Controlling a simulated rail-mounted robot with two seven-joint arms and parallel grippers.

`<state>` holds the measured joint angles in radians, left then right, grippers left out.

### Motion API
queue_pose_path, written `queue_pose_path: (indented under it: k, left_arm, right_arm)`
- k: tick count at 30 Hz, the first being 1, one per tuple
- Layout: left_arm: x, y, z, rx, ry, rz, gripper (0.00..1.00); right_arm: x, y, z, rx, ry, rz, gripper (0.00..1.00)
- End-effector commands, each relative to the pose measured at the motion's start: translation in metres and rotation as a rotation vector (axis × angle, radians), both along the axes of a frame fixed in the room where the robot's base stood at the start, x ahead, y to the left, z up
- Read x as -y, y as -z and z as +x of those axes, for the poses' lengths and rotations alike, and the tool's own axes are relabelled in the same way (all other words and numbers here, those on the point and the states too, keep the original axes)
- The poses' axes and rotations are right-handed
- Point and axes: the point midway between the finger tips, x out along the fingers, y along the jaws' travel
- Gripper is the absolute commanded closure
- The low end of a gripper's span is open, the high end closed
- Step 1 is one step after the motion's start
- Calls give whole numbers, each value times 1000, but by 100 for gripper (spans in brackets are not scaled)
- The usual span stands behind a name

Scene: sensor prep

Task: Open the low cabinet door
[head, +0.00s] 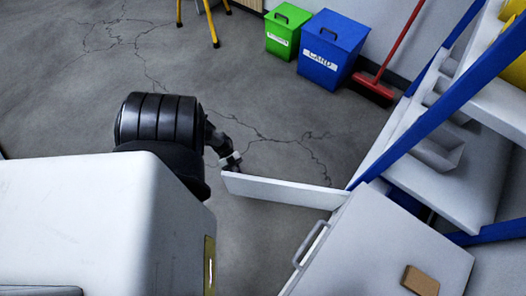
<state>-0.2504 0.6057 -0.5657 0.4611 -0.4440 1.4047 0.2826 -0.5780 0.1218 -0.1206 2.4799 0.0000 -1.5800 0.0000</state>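The low cabinet (385,235) is a grey-white box at the lower right. A flat white panel (285,191), which looks like its door, stands out from the cabinet's far corner toward the left, swung well open. A grey bar handle (311,245) shows on the cabinet's left side. My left gripper (231,160) is at the panel's free left end, very close to it. I cannot tell whether it touches the panel, and its fingers are too small to read. My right gripper is not in view.
A blue-framed shelf rack (440,105) rises at the right. A green bin (287,31), a blue bin (329,45) and a red broom (384,75) stand at the back. A brown block (420,281) lies on the cabinet top. The cracked floor beyond the panel is clear.

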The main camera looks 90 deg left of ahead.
Motion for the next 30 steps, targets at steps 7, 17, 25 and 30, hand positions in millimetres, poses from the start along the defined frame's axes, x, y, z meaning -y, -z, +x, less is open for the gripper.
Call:
queue_pose_path:
  k: [7, 17, 25, 30]
  left_arm:
    - [-2, 0, -1, 0, -3, -1, 100]
    - [-2, 1, -1, 0, -2, -2, 84]
    - [-2, 0, -1, 0, -1, -1, 61]
    - [-2, 0, -1, 1, -1, -1, 61]
  right_arm:
    - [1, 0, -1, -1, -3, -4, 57]
    - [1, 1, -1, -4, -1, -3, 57]
    - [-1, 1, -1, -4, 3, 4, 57]
    - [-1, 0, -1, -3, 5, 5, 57]
